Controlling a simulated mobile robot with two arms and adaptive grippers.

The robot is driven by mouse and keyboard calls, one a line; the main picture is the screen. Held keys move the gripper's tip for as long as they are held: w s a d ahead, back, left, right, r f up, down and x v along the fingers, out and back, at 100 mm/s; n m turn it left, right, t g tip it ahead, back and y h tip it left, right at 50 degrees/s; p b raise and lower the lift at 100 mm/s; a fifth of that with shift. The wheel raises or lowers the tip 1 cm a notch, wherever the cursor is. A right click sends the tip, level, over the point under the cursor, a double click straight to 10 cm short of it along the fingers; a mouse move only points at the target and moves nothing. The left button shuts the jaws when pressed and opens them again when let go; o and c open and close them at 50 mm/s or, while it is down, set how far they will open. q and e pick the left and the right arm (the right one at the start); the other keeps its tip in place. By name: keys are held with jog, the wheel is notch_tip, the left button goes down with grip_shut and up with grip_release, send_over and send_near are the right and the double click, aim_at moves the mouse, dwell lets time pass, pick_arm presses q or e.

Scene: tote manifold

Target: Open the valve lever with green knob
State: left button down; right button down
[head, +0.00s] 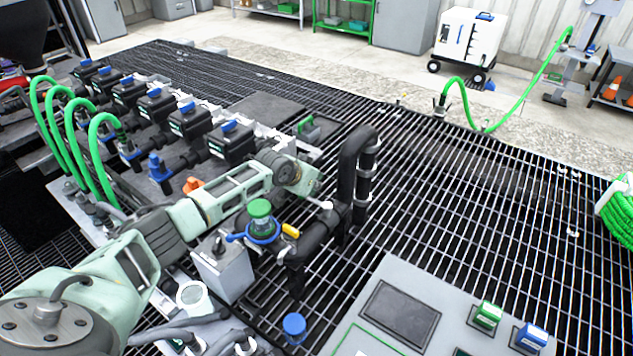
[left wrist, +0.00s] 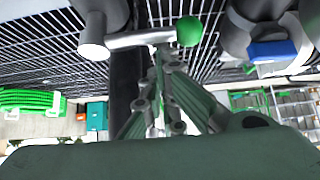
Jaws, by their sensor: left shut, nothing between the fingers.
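The valve lever is a pale rod (left wrist: 140,41) with a round green knob (left wrist: 190,31) at its right end and a pale hub (left wrist: 94,38) at its left end, in the left wrist view. My left gripper (left wrist: 163,52) is shut and empty, its fingertips just below the rod, between hub and knob. I cannot tell whether they touch it. In the head view my left gripper (head: 311,183) reaches over the pipework beside the bent black pipe (head: 346,165). The pale hub (head: 326,204) shows just below it, while the green knob is hidden. My right gripper is out of view.
A green-capped valve (head: 260,208) with a blue collar and a grey box (head: 224,268) stand under my left arm. Black valve units (head: 230,141) line the left. A grey panel (head: 385,268) is in front. Open grating (head: 480,190) lies right of the pipes.

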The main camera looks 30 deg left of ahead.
pick_arm(q)
jog(key=s+n+y+p, duration=0.1)
jog(key=p, duration=0.2)
jog(key=s+n+y+p, duration=0.1)
jog(key=n+p, duration=0.1)
jog(key=n+y+p, duration=0.1)
jog(key=p, duration=0.2)
jog(key=shift+s+a+r+n+p, duration=0.2)
jog(key=shift+s+a+n+p, duration=0.1)
jog(key=shift+s, duration=0.1)
jog(key=s+d+n+g+y+b, duration=0.1)
jog(key=s+n+g+y+b, duration=0.1)
jog(key=n, duration=0.2)
jog(key=s+d+n+g+y+b, duration=0.1)
jog(key=s+n+g+y+b, duration=0.1)
jog(key=n, duration=0.2)
jog(key=s+d+n+g+y+b, duration=0.1)
jog(key=s+n+g+y+b, duration=0.1)
jog(key=n, duration=0.2)
jog(key=shift+s+f+g+y+b, duration=0.1)
jog(key=shift+f+g+y+b, duration=0.15)
jog(key=shift+g+y+b, duration=0.05)
jog(key=shift+d, duration=0.1)
